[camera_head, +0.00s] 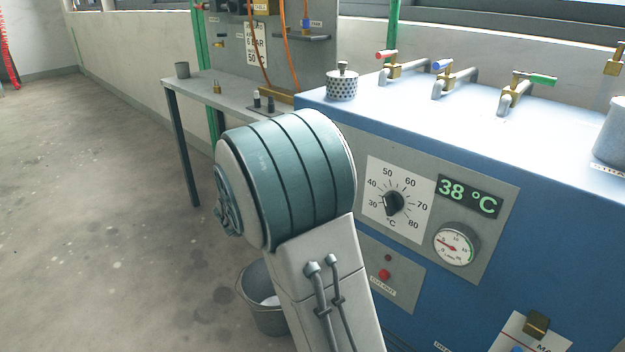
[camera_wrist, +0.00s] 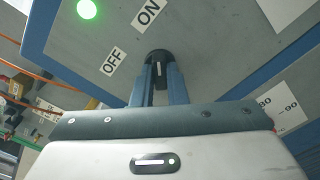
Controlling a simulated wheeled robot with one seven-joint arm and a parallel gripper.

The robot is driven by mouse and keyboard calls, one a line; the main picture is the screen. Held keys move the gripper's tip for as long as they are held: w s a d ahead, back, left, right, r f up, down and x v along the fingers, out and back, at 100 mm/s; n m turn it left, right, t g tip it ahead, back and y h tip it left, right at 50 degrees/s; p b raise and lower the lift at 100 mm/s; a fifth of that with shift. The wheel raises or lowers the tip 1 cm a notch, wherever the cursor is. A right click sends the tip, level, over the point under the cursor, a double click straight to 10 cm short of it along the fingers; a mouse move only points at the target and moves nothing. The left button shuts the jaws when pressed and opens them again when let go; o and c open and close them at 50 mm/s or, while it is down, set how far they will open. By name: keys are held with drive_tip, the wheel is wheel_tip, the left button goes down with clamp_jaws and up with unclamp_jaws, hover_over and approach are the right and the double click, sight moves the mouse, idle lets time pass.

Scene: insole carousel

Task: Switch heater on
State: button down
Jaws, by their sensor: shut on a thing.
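In the wrist view my gripper (camera_wrist: 159,78) is shut on a black rotary switch (camera_wrist: 158,56) on a grey panel. The two fingers are on either side of it. An OFF label (camera_wrist: 113,62) lies to the left of the switch and an ON label (camera_wrist: 149,11) lies above it. A pale mark shows on the switch between the fingers; which label it points to I cannot tell. A green lamp (camera_wrist: 87,9) glows beyond the OFF label. In the head view my arm hides the gripper and the switch.
The blue cabinet (camera_head: 465,155) carries a temperature dial (camera_head: 394,203), a display (camera_head: 467,197) reading 38 °C, a round gauge (camera_head: 456,245) and a red cut-out button (camera_head: 384,274). Several taps stand on top. A bucket (camera_head: 265,318) is on the floor beside my arm. The floor at left is clear.

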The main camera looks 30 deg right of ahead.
drive_tip(key=shift+f, duration=0.1)
idle(0.4)
drive_tip(key=c, duration=1.4)
unclamp_jaws()
drive_tip(key=shift+c, duration=0.2)
drive_tip(key=p+v, duration=0.2)
drive_tip(key=v, duration=1.2)
drive_tip(key=shift+p, duration=0.35)
drive_tip(key=shift+d+r, duration=0.1)
drive_tip(key=shift+r, duration=0.1)
